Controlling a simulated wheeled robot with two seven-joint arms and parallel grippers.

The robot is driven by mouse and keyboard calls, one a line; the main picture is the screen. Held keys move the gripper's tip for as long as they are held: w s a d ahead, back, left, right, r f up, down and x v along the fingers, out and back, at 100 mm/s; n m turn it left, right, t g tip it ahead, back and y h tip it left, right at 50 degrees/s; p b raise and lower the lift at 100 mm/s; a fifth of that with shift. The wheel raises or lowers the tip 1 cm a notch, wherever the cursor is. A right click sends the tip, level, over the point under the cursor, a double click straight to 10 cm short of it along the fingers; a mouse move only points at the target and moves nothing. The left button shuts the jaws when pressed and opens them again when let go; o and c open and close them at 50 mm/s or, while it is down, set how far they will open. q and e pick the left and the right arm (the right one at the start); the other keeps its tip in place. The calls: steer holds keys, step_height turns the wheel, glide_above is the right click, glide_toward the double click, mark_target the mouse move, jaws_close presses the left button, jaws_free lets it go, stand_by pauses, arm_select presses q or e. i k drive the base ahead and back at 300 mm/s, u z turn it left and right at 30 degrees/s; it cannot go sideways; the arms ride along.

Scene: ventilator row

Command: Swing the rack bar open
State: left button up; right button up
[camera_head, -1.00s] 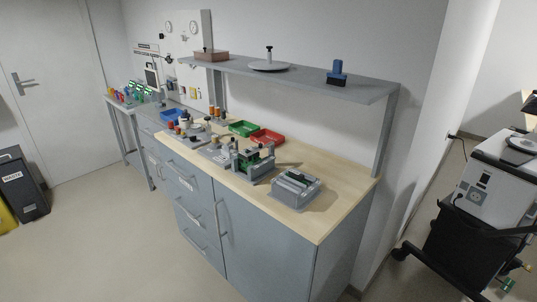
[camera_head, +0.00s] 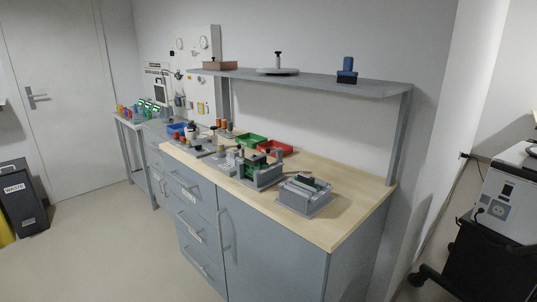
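No part that I can clearly make out as the rack bar shows in the head view; the fittings are too small to tell. On the wooden worktop (camera_head: 340,222) stands a grey fixture with green parts (camera_head: 262,170) and an upright post at its right side. To its right is a low grey block-shaped device (camera_head: 304,195) with a dark green strip on top. Neither of my grippers is in view.
A grey shelf (camera_head: 375,86) on posts overhangs the worktop. Green (camera_head: 249,140) and red (camera_head: 276,147) trays lie behind the fixture. Cabinet handles (camera_head: 222,230) stick out in front. A wheeled cart (camera_head: 490,205) stands right, a waste bin (camera_head: 22,198) left. The floor in front is clear.

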mark_target(267, 151)
steer(key=i, duration=0.9)
